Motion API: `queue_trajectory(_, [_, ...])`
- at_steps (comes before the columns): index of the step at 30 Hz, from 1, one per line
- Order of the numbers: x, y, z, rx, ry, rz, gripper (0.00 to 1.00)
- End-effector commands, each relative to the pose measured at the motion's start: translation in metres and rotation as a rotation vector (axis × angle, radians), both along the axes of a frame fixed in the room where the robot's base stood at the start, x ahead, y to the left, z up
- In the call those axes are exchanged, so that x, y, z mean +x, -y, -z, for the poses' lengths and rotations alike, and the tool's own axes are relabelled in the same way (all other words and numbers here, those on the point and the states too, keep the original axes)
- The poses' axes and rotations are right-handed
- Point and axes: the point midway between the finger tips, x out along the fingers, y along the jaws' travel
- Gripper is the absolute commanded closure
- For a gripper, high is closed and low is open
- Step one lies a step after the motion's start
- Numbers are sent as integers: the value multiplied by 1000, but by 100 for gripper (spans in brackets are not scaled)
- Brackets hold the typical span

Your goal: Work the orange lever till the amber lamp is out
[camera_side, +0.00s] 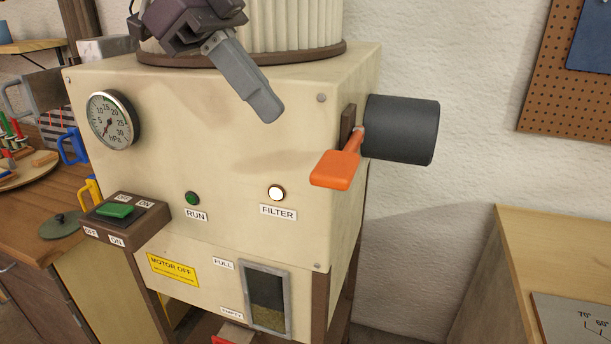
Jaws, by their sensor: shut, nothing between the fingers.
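The orange lever (339,168) sticks out at the right front edge of the cream machine (150,160), its flat paddle pointing forward and down. The lamp above the FILTER label (276,192) has a bright, nearly white face and looks lit. My gripper (266,108) reaches down from the top of the view in front of the machine's upper front. Its fingers are together with nothing in them. It is up and left of the lever, clear of it.
A dark grey cylinder (402,130) juts from the machine's right side behind the lever. A dark green RUN lamp (192,198), a gauge (112,120) and a green switch (115,210) are on the left. Open space lies between my gripper and the lever.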

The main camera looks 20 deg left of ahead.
Motion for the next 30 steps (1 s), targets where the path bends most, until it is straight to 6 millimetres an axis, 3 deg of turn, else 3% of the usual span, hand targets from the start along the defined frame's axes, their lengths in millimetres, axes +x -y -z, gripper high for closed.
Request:
queue_trajectory(5, [-2, 20, -16, 10, 7, 12, 100])
queue_trajectory(15, [-3, 22, -17, 11, 5, 12, 100])
queue_trajectory(30, [-1, 58, 30, 10, 4, 13, 100])
